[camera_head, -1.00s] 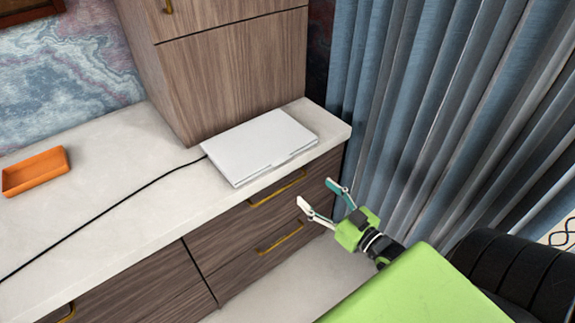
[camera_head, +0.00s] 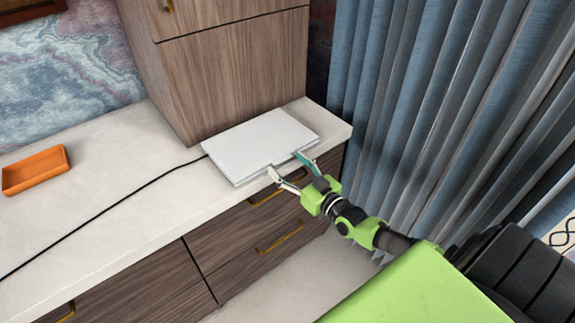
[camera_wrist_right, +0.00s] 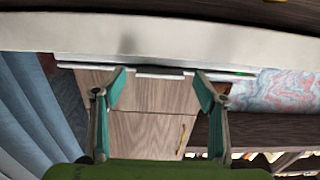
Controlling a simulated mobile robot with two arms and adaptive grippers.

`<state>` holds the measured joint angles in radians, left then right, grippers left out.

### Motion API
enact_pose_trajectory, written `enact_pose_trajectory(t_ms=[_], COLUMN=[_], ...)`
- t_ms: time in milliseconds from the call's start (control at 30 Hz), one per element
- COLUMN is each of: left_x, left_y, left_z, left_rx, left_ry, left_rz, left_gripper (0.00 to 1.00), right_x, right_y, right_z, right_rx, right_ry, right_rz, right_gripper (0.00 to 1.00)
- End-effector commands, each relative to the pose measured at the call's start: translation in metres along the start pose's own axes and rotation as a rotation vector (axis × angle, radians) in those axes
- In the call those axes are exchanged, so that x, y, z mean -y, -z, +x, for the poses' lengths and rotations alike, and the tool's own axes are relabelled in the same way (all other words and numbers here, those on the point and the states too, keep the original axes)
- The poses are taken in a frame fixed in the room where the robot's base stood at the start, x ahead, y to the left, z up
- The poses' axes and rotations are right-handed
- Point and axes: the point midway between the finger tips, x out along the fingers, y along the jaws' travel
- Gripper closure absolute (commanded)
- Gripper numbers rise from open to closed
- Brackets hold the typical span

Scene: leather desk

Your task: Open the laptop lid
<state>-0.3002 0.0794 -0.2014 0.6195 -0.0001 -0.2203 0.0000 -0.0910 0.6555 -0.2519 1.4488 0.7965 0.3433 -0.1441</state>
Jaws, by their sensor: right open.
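A closed white laptop (camera_head: 260,144) lies flat on the pale countertop, with a black cable at its left side. My right gripper (camera_head: 286,166) is open at the laptop's front edge, its two fingers spread along that edge. In the right wrist view the open fingers (camera_wrist_right: 160,84) frame the laptop's thin front edge (camera_wrist_right: 160,72), seen almost edge-on. I cannot tell whether the fingertips touch it. My left gripper does not show.
The countertop (camera_head: 90,215) has an orange tray (camera_head: 35,170) at the left. A wooden cabinet (camera_head: 230,75) stands right behind the laptop. Drawers with brass handles (camera_head: 280,237) lie below the counter edge. Blue curtains (camera_head: 430,100) hang at the right.

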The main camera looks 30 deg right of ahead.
Motion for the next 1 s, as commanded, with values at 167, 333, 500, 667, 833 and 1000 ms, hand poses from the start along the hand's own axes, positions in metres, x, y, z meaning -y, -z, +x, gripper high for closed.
enact_pose_trajectory(t_ms=[167, 333, 500, 667, 833, 1000], left_x=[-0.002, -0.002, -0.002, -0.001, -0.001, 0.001], left_y=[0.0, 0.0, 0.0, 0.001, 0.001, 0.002], left_z=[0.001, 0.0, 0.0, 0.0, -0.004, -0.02], left_rx=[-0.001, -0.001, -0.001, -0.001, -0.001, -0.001], left_ry=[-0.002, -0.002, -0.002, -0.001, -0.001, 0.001], left_rz=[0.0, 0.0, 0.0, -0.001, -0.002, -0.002], left_gripper=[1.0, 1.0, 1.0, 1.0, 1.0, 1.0], right_x=[0.0, 0.0, 0.0, 0.0, 0.0, 0.0], right_y=[0.0, 0.0, 0.0, 0.0, 0.004, 0.014], right_z=[0.007, 0.007, 0.007, 0.007, 0.007, 0.008], right_rx=[0.0, 0.0, 0.0, 0.0, 0.005, 0.03], right_ry=[0.0, 0.0, 0.0, 0.0, 0.0, 0.0], right_rz=[0.0, 0.0, 0.0, 0.0, 0.0, 0.0], right_gripper=[0.35, 0.35, 0.61, 0.9, 0.9, 0.9])
